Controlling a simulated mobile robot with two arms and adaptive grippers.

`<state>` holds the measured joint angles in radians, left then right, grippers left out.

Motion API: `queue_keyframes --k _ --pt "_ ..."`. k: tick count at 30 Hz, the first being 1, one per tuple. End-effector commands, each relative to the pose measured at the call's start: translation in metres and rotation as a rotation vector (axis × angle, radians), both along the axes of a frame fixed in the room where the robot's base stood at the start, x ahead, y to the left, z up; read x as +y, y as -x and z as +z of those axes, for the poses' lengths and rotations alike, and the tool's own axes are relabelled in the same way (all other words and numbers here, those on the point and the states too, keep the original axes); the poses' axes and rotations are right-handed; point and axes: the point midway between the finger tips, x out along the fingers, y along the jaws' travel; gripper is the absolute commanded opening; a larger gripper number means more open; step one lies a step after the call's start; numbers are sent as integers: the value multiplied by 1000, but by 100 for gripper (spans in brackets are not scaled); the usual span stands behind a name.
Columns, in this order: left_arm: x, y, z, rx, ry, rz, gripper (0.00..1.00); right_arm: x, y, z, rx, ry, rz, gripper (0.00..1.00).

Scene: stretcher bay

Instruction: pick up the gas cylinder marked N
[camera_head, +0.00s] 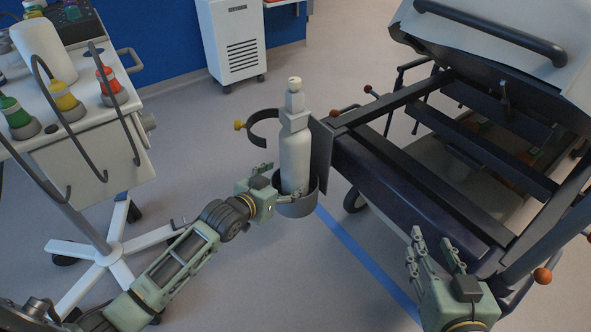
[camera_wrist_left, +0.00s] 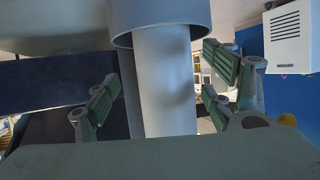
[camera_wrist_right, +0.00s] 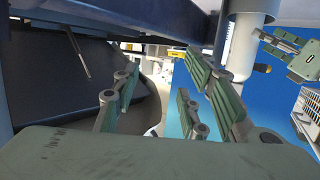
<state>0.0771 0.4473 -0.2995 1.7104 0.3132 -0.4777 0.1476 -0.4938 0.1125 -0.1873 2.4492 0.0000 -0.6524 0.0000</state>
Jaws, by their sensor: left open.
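A white gas cylinder (camera_head: 295,152) stands upright in a grey cup (camera_head: 296,207) at the stretcher's near left end. I cannot make out a letter on it. My left gripper (camera_head: 284,192) is open at the cylinder's lower part, just above the cup. In the left wrist view its fingers (camera_wrist_left: 165,95) lie on either side of the cylinder (camera_wrist_left: 165,80), with the cup (camera_wrist_left: 160,18) at the top of the picture; contact is unclear. My right gripper (camera_head: 432,252) is open and empty beside the stretcher; its spread fingers show in the right wrist view (camera_wrist_right: 160,95).
A curved clamp (camera_head: 262,130) with a yellow knob stands open left of the cylinder. The stretcher (camera_head: 400,185) fills the right. A wheeled cart (camera_head: 95,155) with green, yellow and red fittings stands at left. A white cabinet (camera_head: 233,40) is behind. Floor between is clear.

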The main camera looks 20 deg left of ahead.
Motion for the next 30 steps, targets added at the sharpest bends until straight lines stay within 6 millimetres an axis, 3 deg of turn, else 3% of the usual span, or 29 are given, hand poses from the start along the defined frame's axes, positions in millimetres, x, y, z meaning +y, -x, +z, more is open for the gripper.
queue_keyframes --k 9,17,30 --pt "-4 -22 -7 -9 5 1 76 9 -11 40 -202 -50 13 40" --pt "-6 -28 -10 -8 4 1 76 12 -13 58 -290 -73 19 40" --pt "-10 -55 -23 -7 3 0 76 19 2 136 -683 -179 41 40"
